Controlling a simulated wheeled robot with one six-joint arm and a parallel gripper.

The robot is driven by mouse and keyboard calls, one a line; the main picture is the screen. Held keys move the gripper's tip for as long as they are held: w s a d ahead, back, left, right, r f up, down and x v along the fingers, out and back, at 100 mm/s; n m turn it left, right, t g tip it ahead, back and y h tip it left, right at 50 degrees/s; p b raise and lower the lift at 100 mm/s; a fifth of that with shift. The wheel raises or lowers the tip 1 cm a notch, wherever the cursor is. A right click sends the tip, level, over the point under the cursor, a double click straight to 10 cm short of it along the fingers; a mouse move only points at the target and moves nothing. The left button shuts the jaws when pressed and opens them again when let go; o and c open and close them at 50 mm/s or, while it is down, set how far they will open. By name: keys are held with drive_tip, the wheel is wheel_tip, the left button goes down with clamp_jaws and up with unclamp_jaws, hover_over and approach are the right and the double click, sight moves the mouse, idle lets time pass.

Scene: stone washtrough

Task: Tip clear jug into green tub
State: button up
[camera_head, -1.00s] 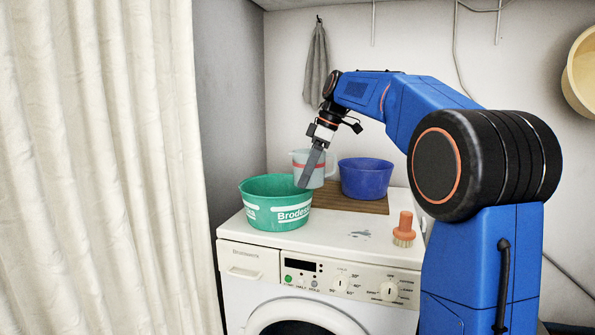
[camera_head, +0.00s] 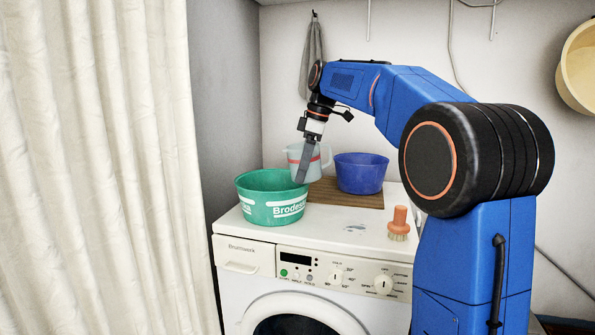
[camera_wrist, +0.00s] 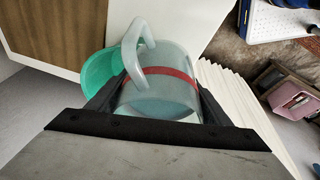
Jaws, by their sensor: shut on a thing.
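The clear jug (camera_head: 316,165) with a red band is in my gripper (camera_head: 303,175), behind the green tub in the head view. In the wrist view the jug (camera_wrist: 163,90) lies between the two dark fingers, its handle towards the top. My gripper is shut on it. The jug looks slightly tilted in the head view; I cannot tell whether it touches the board. The green tub (camera_head: 272,209) stands at the left of the washing machine top, close to the jug. It shows partly behind the jug in the wrist view (camera_wrist: 98,72). The inside of the jug is hidden.
A blue bowl (camera_head: 361,174) stands on a brown board (camera_head: 345,197) right of the jug. An orange-handled brush (camera_head: 398,222) stands near the front right of the washing machine (camera_head: 318,243). A cream curtain (camera_head: 100,160) hangs at left, a grey cloth (camera_head: 312,55) on the back wall.

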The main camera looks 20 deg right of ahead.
drive_tip(key=shift+r+h, duration=0.1)
drive_tip(key=shift+h, duration=0.5)
drive_tip(key=shift+d+r+h, duration=0.15)
drive_tip(key=shift+d+h, duration=0.05)
drive_tip(key=shift+h, duration=0.5)
idle(0.4)
drive_tip(key=shift+r+h, duration=0.1)
drive_tip(key=shift+h, duration=0.9)
drive_tip(key=shift+d, duration=0.1)
drive_tip(key=shift+h, duration=0.9)
